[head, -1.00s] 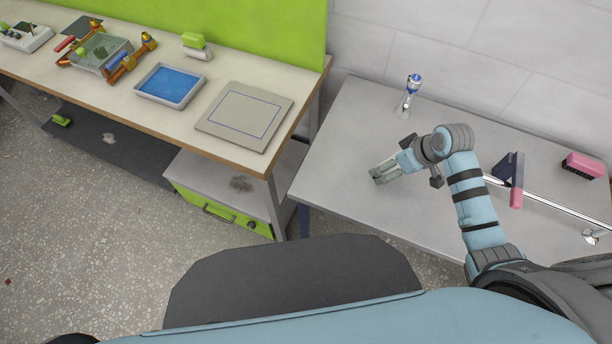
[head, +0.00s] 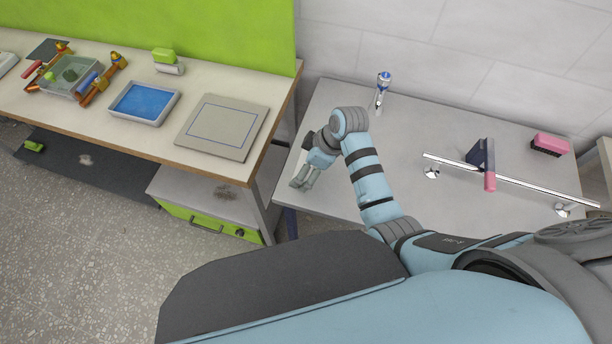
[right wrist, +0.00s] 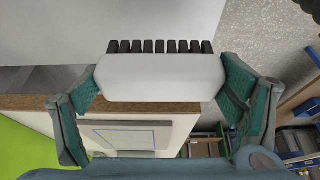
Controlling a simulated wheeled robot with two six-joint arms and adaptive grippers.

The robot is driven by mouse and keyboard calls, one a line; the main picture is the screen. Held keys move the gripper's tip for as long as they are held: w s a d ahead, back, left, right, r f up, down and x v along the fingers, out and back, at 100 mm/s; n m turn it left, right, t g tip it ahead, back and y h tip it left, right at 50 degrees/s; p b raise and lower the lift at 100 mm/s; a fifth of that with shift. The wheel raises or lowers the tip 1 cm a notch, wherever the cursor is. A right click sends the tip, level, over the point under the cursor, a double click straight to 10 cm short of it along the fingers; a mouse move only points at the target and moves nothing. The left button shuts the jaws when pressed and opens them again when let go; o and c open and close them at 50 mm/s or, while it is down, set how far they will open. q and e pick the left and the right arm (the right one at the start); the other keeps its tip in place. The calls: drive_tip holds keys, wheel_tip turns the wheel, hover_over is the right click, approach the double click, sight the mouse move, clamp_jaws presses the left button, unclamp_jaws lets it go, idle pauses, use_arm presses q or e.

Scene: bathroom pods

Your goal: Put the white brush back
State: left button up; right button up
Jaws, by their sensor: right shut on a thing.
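The white brush (right wrist: 160,78), a white block with a row of dark bristles, is between the fingers of my right gripper (right wrist: 158,95) in the right wrist view. Its bristles point up in that picture. In the head view my right gripper (head: 304,180) is over the left end of the grey table (head: 440,120), near the wooden workbench. My left gripper is not in view.
The workbench at left bears a grey flat panel with a blue outline (head: 222,127), a blue-filled tray (head: 144,103) and a green-and-white block (head: 167,62). The grey table carries a blue-and-silver dispenser (head: 382,88), a metal rail (head: 520,182) and a pink brush (head: 549,144).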

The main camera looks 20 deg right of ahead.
drive_tip(key=shift+f+b, duration=0.4)
drive_tip(key=shift+f, duration=2)
drive_tip(key=shift+f, duration=0.1)
drive_tip(key=o, duration=1.3)
drive_tip(key=shift+d+r, duration=0.1)
drive_tip(key=shift+r, duration=0.3)
drive_tip(key=p+v, duration=0.2)
drive_tip(key=v, duration=0.9)
drive_tip(key=shift+s+r+p, duration=0.1)
drive_tip(key=shift+r+p, duration=0.15)
drive_tip(key=shift+p, duration=0.15)
drive_tip(key=shift+s, duration=0.1)
